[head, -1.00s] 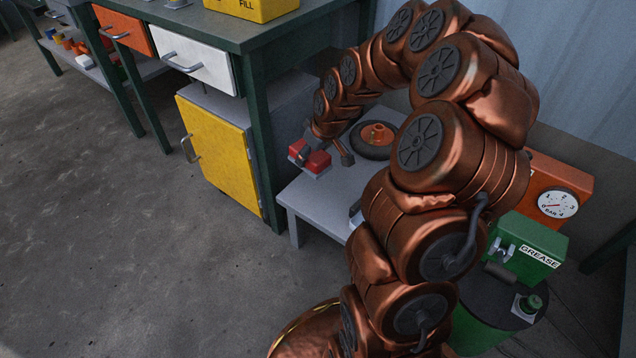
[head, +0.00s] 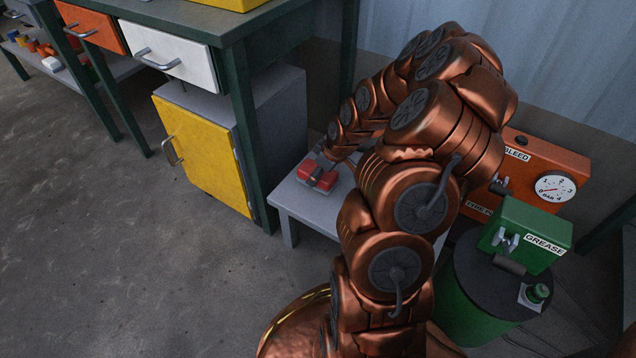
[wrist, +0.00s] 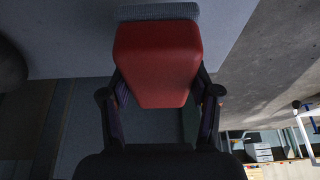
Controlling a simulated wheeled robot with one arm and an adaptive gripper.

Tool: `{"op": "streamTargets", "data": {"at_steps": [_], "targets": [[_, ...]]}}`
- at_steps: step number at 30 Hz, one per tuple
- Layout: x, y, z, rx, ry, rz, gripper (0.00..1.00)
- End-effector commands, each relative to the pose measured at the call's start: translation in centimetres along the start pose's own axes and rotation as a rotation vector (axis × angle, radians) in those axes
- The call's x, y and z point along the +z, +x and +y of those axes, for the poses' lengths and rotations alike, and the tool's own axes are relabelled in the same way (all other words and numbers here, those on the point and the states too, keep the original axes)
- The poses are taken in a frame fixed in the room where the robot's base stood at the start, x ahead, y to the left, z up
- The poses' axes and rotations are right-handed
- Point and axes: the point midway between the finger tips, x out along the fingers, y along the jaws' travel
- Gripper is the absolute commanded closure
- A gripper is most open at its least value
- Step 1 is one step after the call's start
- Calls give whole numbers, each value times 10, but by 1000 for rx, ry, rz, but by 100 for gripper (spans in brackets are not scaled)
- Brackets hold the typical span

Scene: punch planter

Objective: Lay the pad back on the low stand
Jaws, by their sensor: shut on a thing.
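The pad is a red block (head: 312,174) with a grey face, over the left part of the low grey stand (head: 300,209) in the head view. In the wrist view the red pad (wrist: 158,60) fills the top middle, its blue-grey strip at the far end. My gripper (wrist: 160,92) is shut on the pad, one dark finger on each side. The gripper also shows in the head view (head: 325,180). I cannot tell whether the pad touches the stand. My arm hides much of the stand.
A green-legged bench with a white drawer (head: 165,53) and a yellow cabinet (head: 203,155) stands to the left. An orange gauge box (head: 540,178) and a green grease box (head: 525,232) on a drum (head: 490,300) stand to the right. Open floor lies at front left.

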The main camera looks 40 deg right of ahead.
Motion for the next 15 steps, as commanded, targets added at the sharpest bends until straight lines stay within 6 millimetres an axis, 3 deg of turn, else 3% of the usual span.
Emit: {"op": "streamTargets", "data": {"at_steps": [7,15], "targets": [[12,30,-2,-3,-2,-1,71],[12,32,-2,-1,-3,1,71]]}}
